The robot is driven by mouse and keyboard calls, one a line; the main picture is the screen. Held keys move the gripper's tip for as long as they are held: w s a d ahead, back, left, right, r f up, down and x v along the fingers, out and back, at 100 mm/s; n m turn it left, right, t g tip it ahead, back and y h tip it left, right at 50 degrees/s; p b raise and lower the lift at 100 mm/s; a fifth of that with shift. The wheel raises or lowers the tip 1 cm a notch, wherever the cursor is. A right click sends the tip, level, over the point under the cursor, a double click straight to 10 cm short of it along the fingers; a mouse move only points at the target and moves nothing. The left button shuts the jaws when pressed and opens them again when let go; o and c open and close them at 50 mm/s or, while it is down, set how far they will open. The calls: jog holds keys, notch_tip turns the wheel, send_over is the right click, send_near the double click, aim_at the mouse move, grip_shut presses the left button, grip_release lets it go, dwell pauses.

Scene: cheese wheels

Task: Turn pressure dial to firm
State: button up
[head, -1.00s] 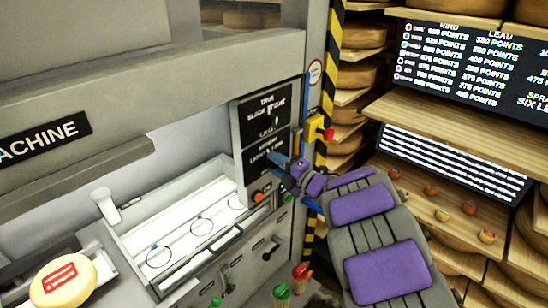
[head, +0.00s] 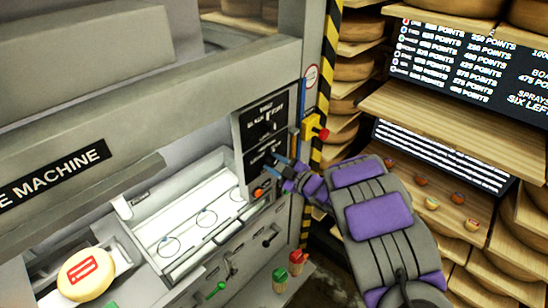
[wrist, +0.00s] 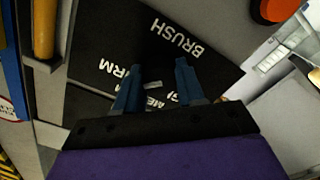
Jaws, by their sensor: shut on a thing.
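The dark pressure dial panel (head: 258,157), with white lettering, is on the machine's upright front in the head view. In the wrist view the dark panel (wrist: 110,38) shows upside-down words, with "BRUSH" and parts of others readable. My gripper (head: 277,163) reaches the panel from the right; its blue fingers (wrist: 155,70) straddle a small grey piece, the dial knob (wrist: 152,86), and are shut on it. The fingers and the gripper's body hide part of the lettering. I cannot tell which setting the knob points at.
A second dark panel (head: 264,118) sits just above. An orange button (head: 258,193) is below the dial, and a yellow box with a red knob (head: 314,129) is to the right. A white-lined tray (head: 205,217) and a cheese wheel (head: 86,273) lie to the left.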

jog(key=shift+s+f+m+p, duration=0.15)
jog(key=shift+f+m+p, duration=0.05)
jog(key=shift+m+p, duration=0.35)
jog(key=shift+m, duration=0.25)
jog(key=o, duration=1)
jog(key=shift+a+r, duration=0.1)
jog(key=shift+r, duration=0.1)
jog(key=v, duration=1.7)
jog(key=shift+f+b, duration=0.15)
jog(key=shift+b, duration=0.25)
